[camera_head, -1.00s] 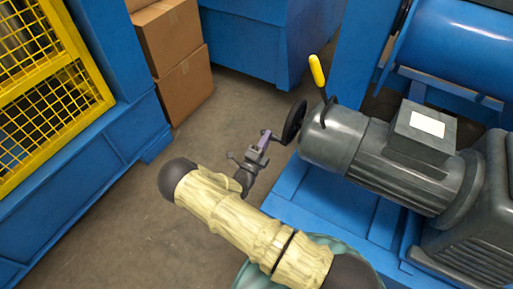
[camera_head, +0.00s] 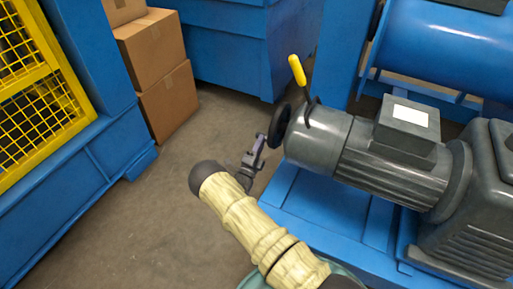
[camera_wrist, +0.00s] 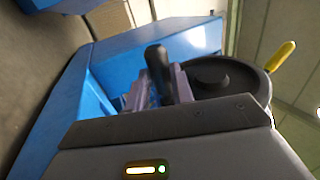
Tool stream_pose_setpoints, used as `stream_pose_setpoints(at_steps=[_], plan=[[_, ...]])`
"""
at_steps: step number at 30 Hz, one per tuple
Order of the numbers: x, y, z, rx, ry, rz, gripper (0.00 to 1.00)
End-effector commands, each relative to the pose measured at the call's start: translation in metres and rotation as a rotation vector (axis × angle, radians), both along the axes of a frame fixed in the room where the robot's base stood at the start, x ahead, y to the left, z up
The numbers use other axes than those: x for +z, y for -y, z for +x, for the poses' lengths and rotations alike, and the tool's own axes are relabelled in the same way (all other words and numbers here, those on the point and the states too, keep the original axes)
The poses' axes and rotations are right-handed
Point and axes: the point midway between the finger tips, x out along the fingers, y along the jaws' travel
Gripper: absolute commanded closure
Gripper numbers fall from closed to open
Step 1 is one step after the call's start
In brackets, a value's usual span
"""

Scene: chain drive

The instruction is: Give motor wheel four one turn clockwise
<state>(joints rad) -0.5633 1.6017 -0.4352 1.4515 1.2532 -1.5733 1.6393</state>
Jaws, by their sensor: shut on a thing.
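The motor wheel (camera_head: 279,125) is a black handwheel on the left end of the grey motor (camera_head: 365,160). It also shows in the wrist view (camera_wrist: 235,82), where a dark handle (camera_wrist: 158,66) stands at its left side. My gripper (camera_head: 261,141) reaches the wheel's near left side in the head view. In the wrist view the purple-grey fingers are shut around the dark handle. The lower part of the wheel is hidden behind my wrist housing in that view. No number shows on the wheel.
A yellow-gripped lever (camera_head: 297,71) rises from the motor just behind the wheel. The motor stands on a blue frame (camera_head: 317,204). Cardboard boxes (camera_head: 168,102) and a yellow mesh guard (camera_head: 45,100) are at the left. Grey floor (camera_head: 150,220) lies open between.

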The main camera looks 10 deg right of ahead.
Motion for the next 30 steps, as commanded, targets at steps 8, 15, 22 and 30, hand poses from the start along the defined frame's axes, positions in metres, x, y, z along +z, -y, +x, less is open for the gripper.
stream_pose_setpoints(at_steps=[8,15,22,30], plan=[[-0.014,0.017,0.021,0.002,-0.021,0.011,1.0],[-0.012,0.032,0.039,0.0,-0.022,0.01,1.0],[-0.008,0.039,0.049,0.0,-0.023,0.006,0.89],[-0.003,0.036,0.05,0.004,-0.014,0.004,0.56]])
